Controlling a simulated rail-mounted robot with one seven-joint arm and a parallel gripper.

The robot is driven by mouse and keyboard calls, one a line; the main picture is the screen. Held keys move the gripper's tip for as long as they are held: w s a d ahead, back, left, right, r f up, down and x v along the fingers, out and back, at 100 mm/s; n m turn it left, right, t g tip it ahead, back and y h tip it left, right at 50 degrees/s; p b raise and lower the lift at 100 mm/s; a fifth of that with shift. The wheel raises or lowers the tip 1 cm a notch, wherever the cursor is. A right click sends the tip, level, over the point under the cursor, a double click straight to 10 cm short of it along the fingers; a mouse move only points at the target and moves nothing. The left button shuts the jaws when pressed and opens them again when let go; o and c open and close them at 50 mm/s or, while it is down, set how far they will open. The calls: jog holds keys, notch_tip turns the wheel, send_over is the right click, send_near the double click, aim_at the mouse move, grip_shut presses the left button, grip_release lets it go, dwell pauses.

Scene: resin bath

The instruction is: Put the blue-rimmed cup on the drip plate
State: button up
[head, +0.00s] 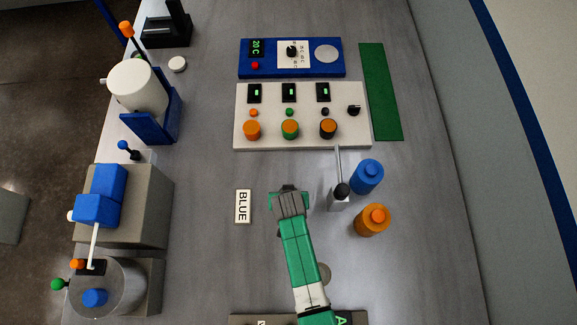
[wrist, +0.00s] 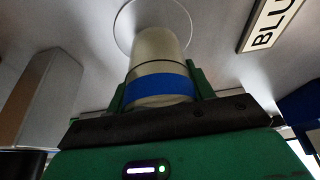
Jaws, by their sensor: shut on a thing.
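The blue-rimmed cup (wrist: 159,60) is pale with a blue band and a thin dark line. My gripper (wrist: 158,95) is shut on it, with green fingers on both sides near the blue band. In the head view my gripper (head: 290,203) is over the middle of the bench and hides the cup. In the wrist view the cup's far end overlaps a thin-edged pale disc (wrist: 124,22), which could be the drip plate. I cannot tell whether the cup touches it. In the head view another grey disc (head: 325,274) shows partly beside my arm.
A BLUE label (head: 243,206) lies left of my gripper. A lever block (head: 338,198), a blue bottle (head: 367,177) and an orange bottle (head: 372,220) stand to the right. A control panel (head: 302,116) lies beyond. Grey machines (head: 120,205) stand at left.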

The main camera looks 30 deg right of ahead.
jog(key=shift+s+f, duration=0.1)
jog(key=shift+f, duration=0.6)
jog(key=shift+f, duration=0.15)
jog(key=o, duration=0.9)
jog(key=shift+o, duration=0.2)
jog(key=shift+r, duration=0.35)
jog(key=p+v, duration=0.1)
jog(key=v, duration=1)
jog(key=shift+r+p, duration=0.3)
jog(key=shift+s, duration=0.15)
